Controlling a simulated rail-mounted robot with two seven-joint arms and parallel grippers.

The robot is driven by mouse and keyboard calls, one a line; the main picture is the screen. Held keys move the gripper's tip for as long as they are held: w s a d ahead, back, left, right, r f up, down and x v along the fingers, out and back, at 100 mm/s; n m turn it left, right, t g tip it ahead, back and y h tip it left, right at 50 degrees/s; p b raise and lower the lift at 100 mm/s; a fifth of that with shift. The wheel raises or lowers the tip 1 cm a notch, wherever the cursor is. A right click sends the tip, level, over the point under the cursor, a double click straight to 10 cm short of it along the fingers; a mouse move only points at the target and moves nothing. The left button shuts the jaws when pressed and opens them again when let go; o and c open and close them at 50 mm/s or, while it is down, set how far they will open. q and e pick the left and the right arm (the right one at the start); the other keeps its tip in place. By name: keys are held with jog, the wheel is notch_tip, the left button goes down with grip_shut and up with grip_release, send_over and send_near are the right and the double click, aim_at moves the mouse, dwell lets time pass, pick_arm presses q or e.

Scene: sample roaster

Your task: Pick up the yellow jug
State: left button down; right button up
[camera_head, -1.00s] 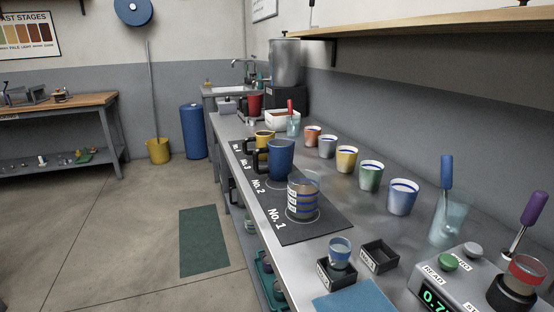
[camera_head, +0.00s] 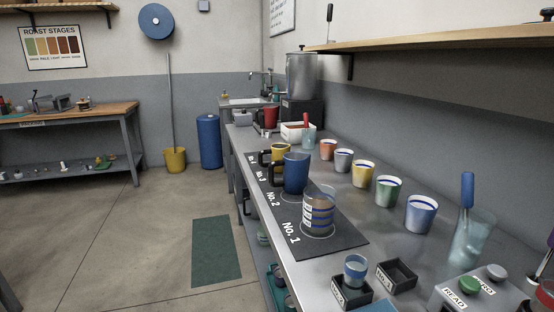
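The yellow jug (camera_head: 282,152) stands upright on the dark numbered mat (camera_head: 335,241), near the No. 3 mark. Its dark handle points left. The blue jug (camera_head: 296,174) stands in front of it and hides part of its lower right side. Neither of my grippers is in view.
A clear banded beaker (camera_head: 319,212) stands on No. 1. A red jug (camera_head: 271,117) stands farther back. A row of cups, with a yellow cup (camera_head: 363,174) among them, lines the right side of the steel counter. A shelf (camera_head: 440,45) overhangs the counter. The floor at left is open.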

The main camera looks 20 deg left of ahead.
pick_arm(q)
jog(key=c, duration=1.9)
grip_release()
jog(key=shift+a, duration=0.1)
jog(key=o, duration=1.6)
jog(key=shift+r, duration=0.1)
